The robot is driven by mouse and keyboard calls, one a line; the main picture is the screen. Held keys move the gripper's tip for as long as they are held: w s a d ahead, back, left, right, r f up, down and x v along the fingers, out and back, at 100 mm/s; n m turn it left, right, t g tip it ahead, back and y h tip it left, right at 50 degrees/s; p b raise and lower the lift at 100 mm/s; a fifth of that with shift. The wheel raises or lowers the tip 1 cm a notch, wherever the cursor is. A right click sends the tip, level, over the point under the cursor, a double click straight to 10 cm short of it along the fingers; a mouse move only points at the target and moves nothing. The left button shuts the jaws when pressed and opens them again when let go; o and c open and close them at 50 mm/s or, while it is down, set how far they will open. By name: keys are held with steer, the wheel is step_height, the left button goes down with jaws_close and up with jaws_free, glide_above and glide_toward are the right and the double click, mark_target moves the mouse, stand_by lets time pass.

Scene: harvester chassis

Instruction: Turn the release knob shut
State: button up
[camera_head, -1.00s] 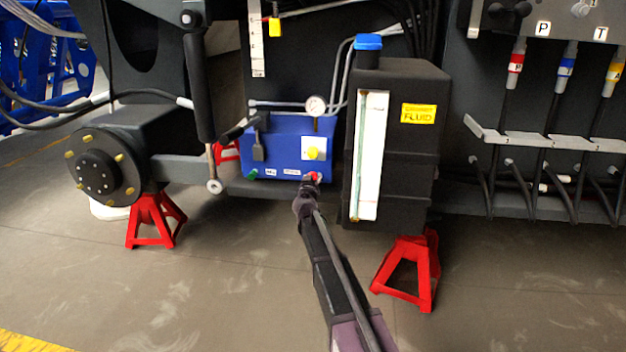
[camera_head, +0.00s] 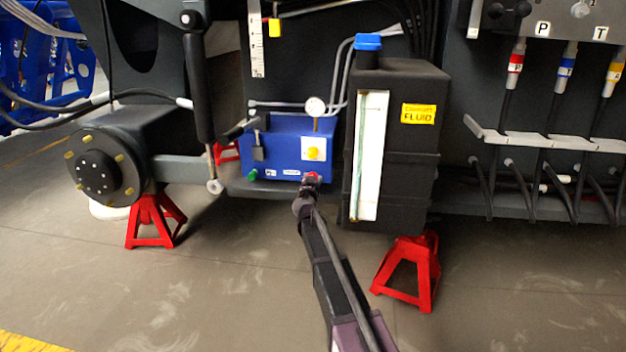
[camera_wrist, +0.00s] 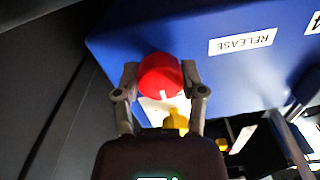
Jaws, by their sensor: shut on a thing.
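The release knob (camera_wrist: 160,76) is a round red knob with a white mark, on the blue box beside a label reading RELEASE (camera_wrist: 242,42). My gripper (camera_wrist: 160,82) is shut on it, one finger on each side, in the wrist view. In the head view the red knob (camera_head: 312,175) shows at the lower right of the blue pump box (camera_head: 285,150), with my gripper (camera_head: 310,183) right at it. The white mark points toward my gripper's palm in the wrist view.
A black fluid tank (camera_head: 400,140) with a blue cap stands close to the right of the box. Red stands (camera_head: 155,220) are on the floor at both sides; the floor in front is clear.

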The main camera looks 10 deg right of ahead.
steer(key=o, duration=1.2)
steer(key=shift+w, duration=0.1)
steer(key=shift+c, duration=0.2)
steer(key=v, duration=1.2)
